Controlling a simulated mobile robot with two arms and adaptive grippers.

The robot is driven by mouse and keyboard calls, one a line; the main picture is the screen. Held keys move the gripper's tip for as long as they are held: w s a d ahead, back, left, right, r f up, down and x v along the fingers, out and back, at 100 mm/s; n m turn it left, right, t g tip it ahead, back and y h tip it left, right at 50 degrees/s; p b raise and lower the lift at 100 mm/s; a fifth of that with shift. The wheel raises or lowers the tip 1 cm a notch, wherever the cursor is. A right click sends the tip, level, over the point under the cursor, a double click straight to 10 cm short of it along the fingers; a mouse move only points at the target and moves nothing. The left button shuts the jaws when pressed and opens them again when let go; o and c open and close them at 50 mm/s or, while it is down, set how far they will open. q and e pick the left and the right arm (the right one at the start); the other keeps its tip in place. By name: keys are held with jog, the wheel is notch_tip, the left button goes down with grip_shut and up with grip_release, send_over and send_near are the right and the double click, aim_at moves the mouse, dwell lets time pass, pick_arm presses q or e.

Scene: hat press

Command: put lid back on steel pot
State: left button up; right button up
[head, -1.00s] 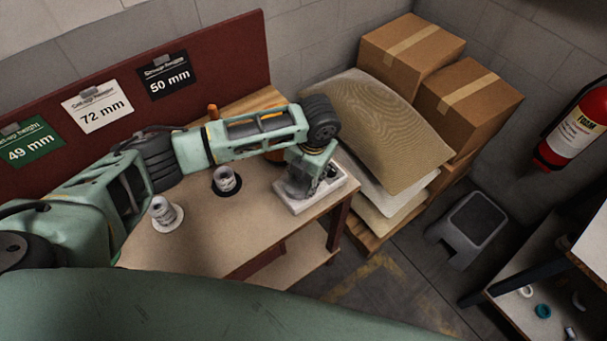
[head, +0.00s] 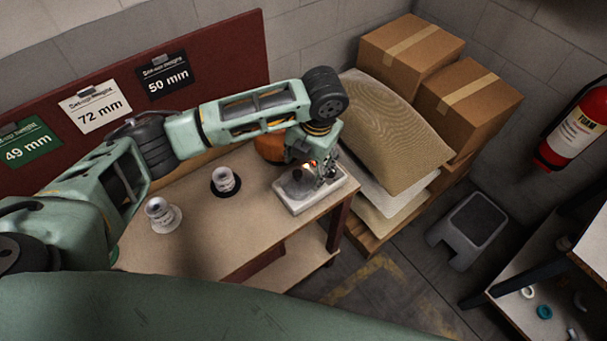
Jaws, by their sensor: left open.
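My left gripper (head: 316,172) hangs open over a pale shallow tray (head: 325,196) near the right end of the workbench. A dark grey rounded thing (head: 297,187) lies in the tray under and beside the fingers. It is partly covered by the gripper, and I cannot tell whether it is the steel pot or its lid. No gap or contact between it and the fingers can be made out. No other thing is clearly a steel pot or lid. My right gripper is not in view.
Two pale cylinders stand on the workbench (head: 212,236), one on a white disc (head: 174,221), one on a dark disc (head: 226,191). An orange-brown rounded thing (head: 268,147) is partly behind my arm. Sacks (head: 385,112) and boxes (head: 410,48) stand beyond the bench's right end.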

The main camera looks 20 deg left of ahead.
pick_arm(q)
notch_tip(320, 180, up, 6)
jog(key=shift+s+d+r+b, duration=0.15)
jog(key=shift+d+r+b, duration=0.1)
jog(key=shift+d+b, duration=0.2)
jog(key=shift+f, duration=0.1)
